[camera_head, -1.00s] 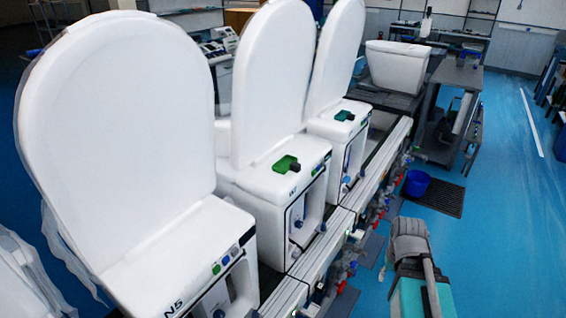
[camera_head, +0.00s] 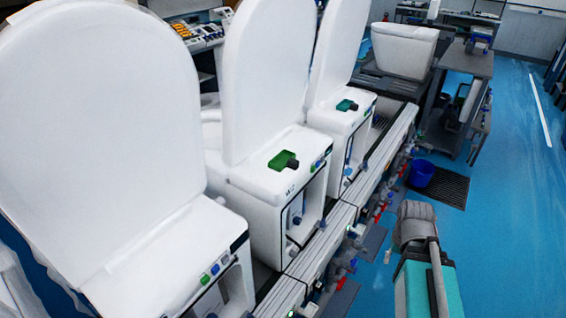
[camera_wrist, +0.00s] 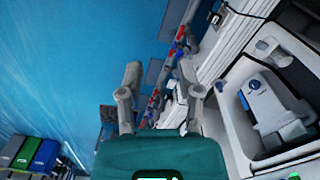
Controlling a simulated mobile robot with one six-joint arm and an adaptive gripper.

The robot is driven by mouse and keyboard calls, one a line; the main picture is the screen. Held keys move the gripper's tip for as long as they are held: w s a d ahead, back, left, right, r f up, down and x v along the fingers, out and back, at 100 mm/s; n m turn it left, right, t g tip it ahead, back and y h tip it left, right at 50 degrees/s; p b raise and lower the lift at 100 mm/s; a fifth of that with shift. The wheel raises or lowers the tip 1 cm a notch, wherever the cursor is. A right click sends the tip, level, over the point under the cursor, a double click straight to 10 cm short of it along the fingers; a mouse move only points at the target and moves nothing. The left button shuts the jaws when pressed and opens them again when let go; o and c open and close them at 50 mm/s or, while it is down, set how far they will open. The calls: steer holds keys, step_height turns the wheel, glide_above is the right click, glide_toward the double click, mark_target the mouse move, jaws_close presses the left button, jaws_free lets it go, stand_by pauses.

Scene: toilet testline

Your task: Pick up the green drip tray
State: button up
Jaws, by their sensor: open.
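A green drip tray (camera_head: 282,160) with a dark block at its right end lies on the white top of the middle toilet unit (camera_head: 262,183), in front of its raised lid. A similar, darker green tray (camera_head: 346,105) sits on the unit behind it. My arm shows at the lower right of the head view, over the aisle and well to the right of the trays. In the wrist view my gripper (camera_wrist: 160,72) is open, with two grey fingers apart and nothing between them. No drip tray can be made out in the wrist view.
A near toilet unit (camera_head: 170,262) with a raised lid fills the left. A pale rail (camera_head: 322,238) with valves runs along the units. A blue bucket (camera_head: 421,173) stands on a dark floor mat (camera_head: 450,188). The blue floor at right is largely open.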

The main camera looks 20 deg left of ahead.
mark_target(293, 180)
steer(key=shift+w, duration=0.1)
steer(key=w+a+r+n+t+h+p, duration=0.1)
steer(key=w+a+r+n+t+h, duration=0.1)
steer(key=a+n, duration=0.6)
steer(key=w+a+r+n+t+h+p, duration=0.1)
steer(key=w+a+r+n+t, duration=0.3)
steer(key=a+n, duration=0.4)
steer(key=w+a+r+n+t+h+p, duration=0.1)
steer(key=w+a+r+n, duration=0.4)
steer(key=a, duration=1.2)
steer(key=shift+w+r+n+t+h+p, duration=0.1)
steer(key=shift+w+n+t+h+p, duration=0.1)
steer(key=shift+w+n+t+h, duration=0.5)
steer(key=shift+w+n+t+h+p, duration=0.2)
steer(key=shift+w+n, duration=0.05)
steer(key=shift+n, duration=0.85)
steer(key=s+a+r+n+t, duration=0.1)
steer(key=a+r+n+t, duration=0.1)
steer(key=a, duration=0.5)
steer(key=s+a+r+n+t+y, duration=0.1)
steer(key=a+r+n+t, duration=0.1)
steer(key=a+n, duration=0.3)
steer(key=shift+s+a+r+n+p, duration=0.3)
steer(key=shift+a+r+p, duration=0.2)
steer(key=shift+a, duration=0.4)
steer(key=shift+w, duration=0.15)
